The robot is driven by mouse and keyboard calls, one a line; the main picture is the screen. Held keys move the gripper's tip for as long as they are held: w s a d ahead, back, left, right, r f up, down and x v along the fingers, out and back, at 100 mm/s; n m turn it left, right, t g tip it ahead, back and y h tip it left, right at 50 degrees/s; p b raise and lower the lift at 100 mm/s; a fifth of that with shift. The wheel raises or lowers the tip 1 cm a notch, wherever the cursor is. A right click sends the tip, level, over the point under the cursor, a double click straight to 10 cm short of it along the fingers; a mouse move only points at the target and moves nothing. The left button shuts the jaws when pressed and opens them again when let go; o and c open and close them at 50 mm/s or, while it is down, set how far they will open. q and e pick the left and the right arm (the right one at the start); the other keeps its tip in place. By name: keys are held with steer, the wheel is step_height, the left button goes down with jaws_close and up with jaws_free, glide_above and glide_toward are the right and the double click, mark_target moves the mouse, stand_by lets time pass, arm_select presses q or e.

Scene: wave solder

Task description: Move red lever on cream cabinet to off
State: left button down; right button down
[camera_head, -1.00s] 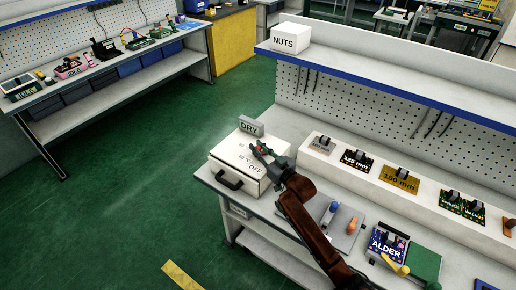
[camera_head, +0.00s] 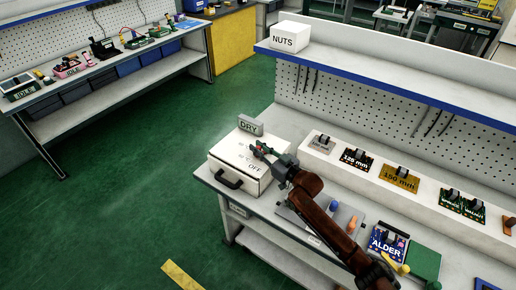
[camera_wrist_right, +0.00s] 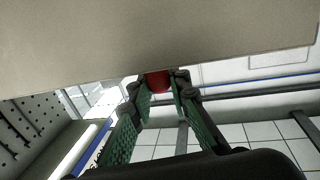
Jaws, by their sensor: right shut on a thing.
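The cream cabinet (camera_head: 226,159) stands at the near left end of the workbench, with a black handle (camera_head: 229,178) on its front. "OFF" is printed on its top, near the right side. My right gripper (camera_head: 260,149) is over the cabinet top and shut on the red lever (camera_wrist_right: 158,81). In the right wrist view its green-padded fingers (camera_wrist_right: 160,91) close around the lever, right against the cream surface (camera_wrist_right: 170,40). The fingers hide much of the lever in the head view. My left gripper is in neither view.
A grey "DRY" sign (camera_head: 250,126) stands behind the cabinet. Labelled boards with grey levers sit along the white ledge (camera_head: 330,160) to the right. Green floor is clear at left.

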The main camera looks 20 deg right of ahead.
steer(key=shift+r, duration=0.1)
steer(key=c, duration=1.8)
jaws_free()
steer(key=shift+o, duration=0.2)
steer(key=v, duration=1.2)
